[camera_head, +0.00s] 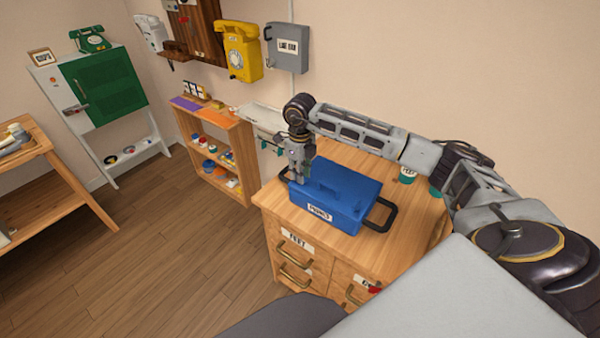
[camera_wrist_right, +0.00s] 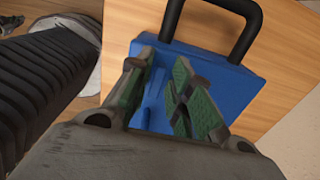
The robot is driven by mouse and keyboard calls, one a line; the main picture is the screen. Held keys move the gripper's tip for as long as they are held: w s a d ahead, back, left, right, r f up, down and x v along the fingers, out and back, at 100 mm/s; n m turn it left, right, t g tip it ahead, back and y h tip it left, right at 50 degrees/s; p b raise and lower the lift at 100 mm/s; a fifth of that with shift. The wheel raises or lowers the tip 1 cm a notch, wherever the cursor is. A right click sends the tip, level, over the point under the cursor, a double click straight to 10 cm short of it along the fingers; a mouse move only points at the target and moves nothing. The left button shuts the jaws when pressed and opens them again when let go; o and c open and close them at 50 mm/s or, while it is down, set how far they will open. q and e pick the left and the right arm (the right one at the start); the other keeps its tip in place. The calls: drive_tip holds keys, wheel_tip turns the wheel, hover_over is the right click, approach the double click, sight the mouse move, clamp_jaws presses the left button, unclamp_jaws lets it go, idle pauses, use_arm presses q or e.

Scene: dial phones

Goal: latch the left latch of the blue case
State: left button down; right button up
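The blue case (camera_head: 342,190) lies on a wooden drawer cabinet, with its lid looking shut. It has a white label (camera_head: 320,213) on its front and a black handle (camera_head: 380,216) at its right end. In the head view my right gripper (camera_head: 300,177) points down at the case's left end. In the right wrist view the right gripper (camera_wrist_right: 163,64) has its green-padded fingers apart, with the blue case (camera_wrist_right: 235,84) beneath and between them. I cannot tell whether they touch it. The left latch cannot be made out. My left gripper is not in view.
The cabinet top (camera_head: 345,153) is bare behind the case. A small green-and-white cup (camera_head: 407,175) stands at its back right, near my right arm. A yellow wall phone (camera_head: 240,52) and a grey box (camera_head: 288,48) hang on the wall behind. A low shelf (camera_head: 215,150) stands left of the cabinet.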

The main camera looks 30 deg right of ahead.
drive_tip(key=shift+o, duration=0.5)
wheel_tip(320, 180, up, 12)
idle(0.6)
drive_tip(key=shift+s+f, duration=0.1)
idle(0.6)
